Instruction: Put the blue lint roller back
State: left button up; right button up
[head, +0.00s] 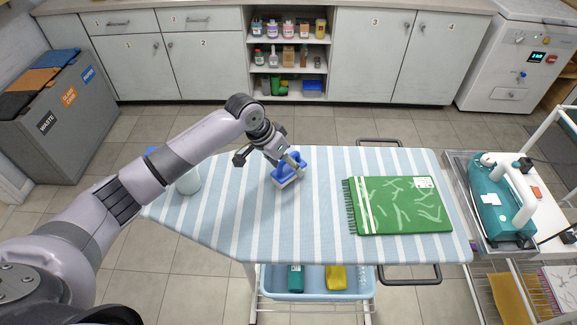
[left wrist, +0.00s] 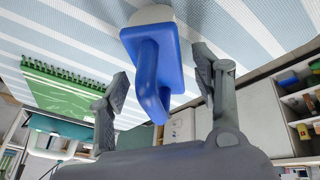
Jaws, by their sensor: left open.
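The blue lint roller (head: 288,168) is on the striped ironing board (head: 225,225), near its far edge. It has a blue handle and a pale underside. In the left wrist view the lint roller (left wrist: 150,60) shows its blue loop handle pointing towards my palm. My left gripper (head: 270,158) is directly over it. In the left wrist view the left gripper (left wrist: 163,78) is open, with one finger on each side of the handle and gaps between. My right gripper is not in view.
A pale bottle (head: 188,181) stands at the left, partly behind my arm. A blue basket (head: 320,288) hangs below. Open shelves (head: 288,48) stand behind.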

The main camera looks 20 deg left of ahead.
pick_arm(q)
jog(key=b+v, duration=0.1)
jog(key=v, duration=0.9)
jog(key=shift+s+r, duration=0.2)
jog(key=shift+r, duration=0.15)
dwell(0.4)
